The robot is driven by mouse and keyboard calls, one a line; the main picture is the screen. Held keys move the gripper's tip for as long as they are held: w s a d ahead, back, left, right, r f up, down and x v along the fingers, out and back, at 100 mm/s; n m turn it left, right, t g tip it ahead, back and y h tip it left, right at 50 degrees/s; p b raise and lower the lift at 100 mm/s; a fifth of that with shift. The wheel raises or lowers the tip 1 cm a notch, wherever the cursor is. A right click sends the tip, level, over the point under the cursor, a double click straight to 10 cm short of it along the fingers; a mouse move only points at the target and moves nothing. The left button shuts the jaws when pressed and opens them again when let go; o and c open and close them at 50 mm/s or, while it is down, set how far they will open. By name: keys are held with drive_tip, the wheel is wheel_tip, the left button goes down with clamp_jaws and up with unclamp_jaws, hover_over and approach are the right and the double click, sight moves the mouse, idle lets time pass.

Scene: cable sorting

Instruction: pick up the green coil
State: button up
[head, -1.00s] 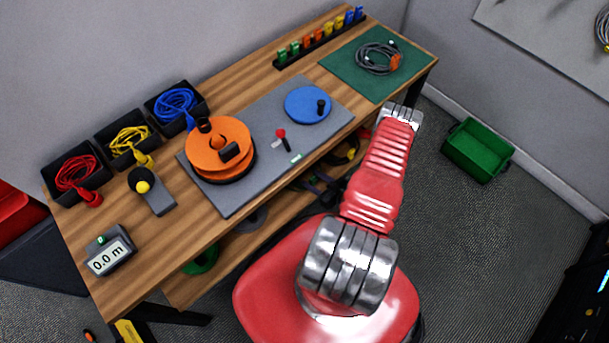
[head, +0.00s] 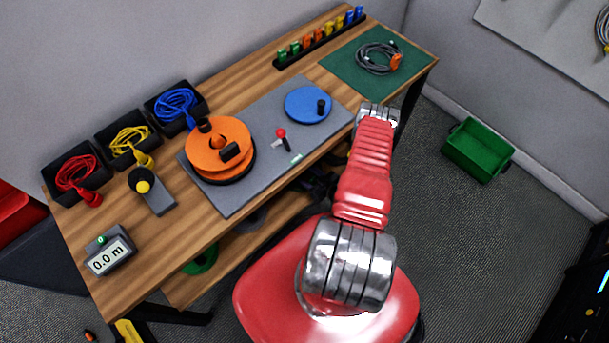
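A green coil (head: 201,260) lies on the lower shelf of the workbench, toward its left end. The bench top above hides part of it. My arm rises at the right of the coil, with its metal joint by the right front edge of the bench. My gripper itself does not show; it is hidden beyond the arm, and I see nothing held.
Red (head: 76,174), yellow (head: 130,140) and blue (head: 175,105) cables sit in black bins on the bench top (head: 150,235). An orange reel (head: 218,147) stands on a grey plate. A grey cable coil (head: 372,58) lies on a green mat. A green crate (head: 478,150) stands on the floor.

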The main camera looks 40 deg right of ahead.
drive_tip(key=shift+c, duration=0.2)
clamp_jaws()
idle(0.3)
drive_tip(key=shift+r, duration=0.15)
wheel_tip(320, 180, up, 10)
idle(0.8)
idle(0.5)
